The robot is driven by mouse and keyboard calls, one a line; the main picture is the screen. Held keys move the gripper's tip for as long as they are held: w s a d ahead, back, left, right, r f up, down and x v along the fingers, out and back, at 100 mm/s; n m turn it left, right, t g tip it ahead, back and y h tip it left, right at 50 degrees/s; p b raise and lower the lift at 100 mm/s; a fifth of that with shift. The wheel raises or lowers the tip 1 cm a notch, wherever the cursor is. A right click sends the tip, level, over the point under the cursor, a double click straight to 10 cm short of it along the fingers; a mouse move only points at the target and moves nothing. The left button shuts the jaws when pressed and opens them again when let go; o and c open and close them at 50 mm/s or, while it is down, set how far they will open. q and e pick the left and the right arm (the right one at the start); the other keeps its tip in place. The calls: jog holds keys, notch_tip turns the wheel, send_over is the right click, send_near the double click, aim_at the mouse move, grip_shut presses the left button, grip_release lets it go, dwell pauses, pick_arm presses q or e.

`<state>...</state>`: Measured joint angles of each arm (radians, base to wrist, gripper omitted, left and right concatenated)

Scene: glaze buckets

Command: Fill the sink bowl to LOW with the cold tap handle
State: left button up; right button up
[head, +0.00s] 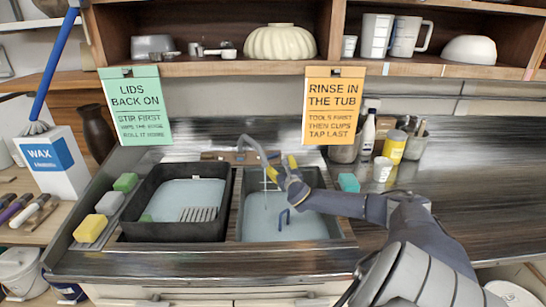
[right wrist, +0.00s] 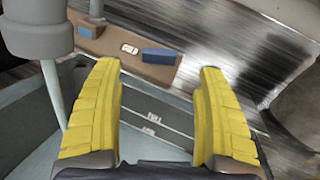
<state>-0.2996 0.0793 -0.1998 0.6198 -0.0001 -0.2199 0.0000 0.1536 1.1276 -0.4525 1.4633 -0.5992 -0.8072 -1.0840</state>
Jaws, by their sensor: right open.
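The right-hand sink bowl (head: 334,196) holds pale water (head: 300,228). The grey spout (head: 252,148) arches over it, and a thin stream (right wrist: 52,95) falls below the spout (right wrist: 38,25) in the right wrist view. The brown tap base (right wrist: 112,42) carries a blue block-shaped handle (right wrist: 160,57) and a small white part (right wrist: 130,48). Small pale marks (right wrist: 150,125) show on the bowl wall; their text is unreadable. My right gripper (head: 281,168) is open and empty beside the spout. Its yellow fingertips (right wrist: 160,68) are apart, with the blue handle beyond the gap. My left gripper is out of view.
A black tub (head: 130,229) with water and a slotted grey piece stands left of the bowl. Sponges (head: 90,228) line the left edge; a teal block (head: 348,183) lies right. Bottles and cups (head: 394,146) stand behind. Two signs (head: 334,105) hang from the shelf. The right counter is largely clear.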

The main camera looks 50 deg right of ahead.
aim_at(273, 155)
jog(key=shift+x, duration=4.25)
jog(key=c, duration=1.2)
jog(key=shift+o, duration=0.2)
jog(key=shift+w+a+m+g+h, duration=0.15)
jog(key=shift+m+g+h, duration=0.15)
jog(key=shift+m+h, duration=0.55)
jog(key=shift+r+m+g+h, duration=0.1)
jog(key=shift+m+g+h, duration=1.2)
jog(key=shift+m, duration=0.85)
